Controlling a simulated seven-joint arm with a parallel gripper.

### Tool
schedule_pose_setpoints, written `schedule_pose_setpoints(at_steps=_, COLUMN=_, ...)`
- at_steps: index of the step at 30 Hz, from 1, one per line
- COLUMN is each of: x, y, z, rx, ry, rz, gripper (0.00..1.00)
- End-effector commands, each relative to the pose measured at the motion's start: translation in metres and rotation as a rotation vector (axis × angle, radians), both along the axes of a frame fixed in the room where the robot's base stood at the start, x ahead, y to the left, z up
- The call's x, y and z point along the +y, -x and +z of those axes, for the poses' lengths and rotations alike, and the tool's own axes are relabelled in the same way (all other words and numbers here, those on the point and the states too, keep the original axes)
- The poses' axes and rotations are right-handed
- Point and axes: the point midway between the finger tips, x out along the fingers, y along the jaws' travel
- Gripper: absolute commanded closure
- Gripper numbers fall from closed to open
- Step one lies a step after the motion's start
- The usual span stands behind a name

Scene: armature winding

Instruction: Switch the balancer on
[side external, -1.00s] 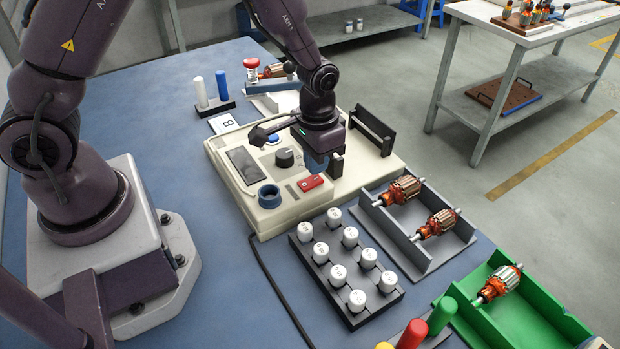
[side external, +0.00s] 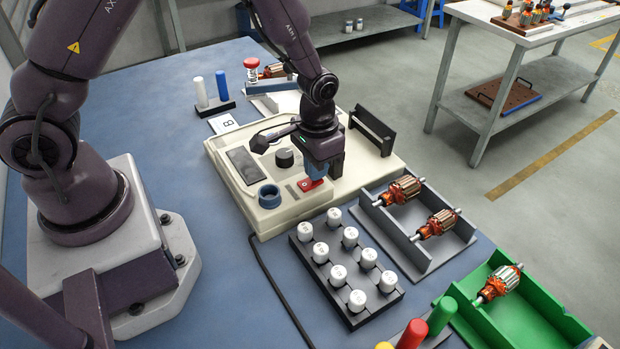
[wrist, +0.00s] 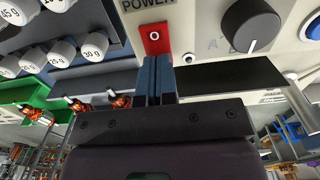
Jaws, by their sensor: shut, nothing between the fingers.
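The balancer (side external: 232,179) is a cream bench unit with a dark screen, a black knob (side external: 284,158) and a blue ring. Its red power switch (side external: 309,184) is on the front right of the panel. In the wrist view the red switch (wrist: 155,38) sits under the word POWER, with an "O" mark showing. My gripper (side external: 316,177) is over the switch and partly hides it in the side view. In the wrist view my gripper (wrist: 157,58) is shut and empty, its blue fingertips at the lower edge of the switch. I cannot tell whether they touch it.
A black rack of white weights (side external: 345,300) stands in front of the balancer. A grey tray (side external: 440,258) with two armatures is to its right, and a green tray (side external: 540,325) holds another. A black bracket (side external: 372,130) rises at the balancer's back. Blue table is clear on the left.

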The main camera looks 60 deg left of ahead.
Motion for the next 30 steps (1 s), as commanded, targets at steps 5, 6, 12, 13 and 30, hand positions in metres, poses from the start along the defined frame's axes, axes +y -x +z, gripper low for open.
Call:
schedule_pose_setpoints(at_steps=5, x=0.000, y=0.000, z=-0.003, rx=0.000, ry=0.000, rz=0.000, gripper=1.00)
schedule_pose_setpoints(at_steps=6, x=0.000, y=0.000, z=-0.004, rx=0.000, ry=0.000, rz=0.000, gripper=1.00)
schedule_pose_setpoints(at_steps=12, x=0.000, y=0.000, z=-0.006, rx=0.000, ry=0.000, rz=0.000, gripper=1.00)
schedule_pose_setpoints(at_steps=13, x=0.000, y=0.000, z=-0.006, rx=0.000, ry=0.000, rz=0.000, gripper=1.00)
schedule_pose_setpoints(at_steps=30, x=0.000, y=0.000, z=0.036, rx=-0.003, ry=0.000, rz=0.000, gripper=1.00)
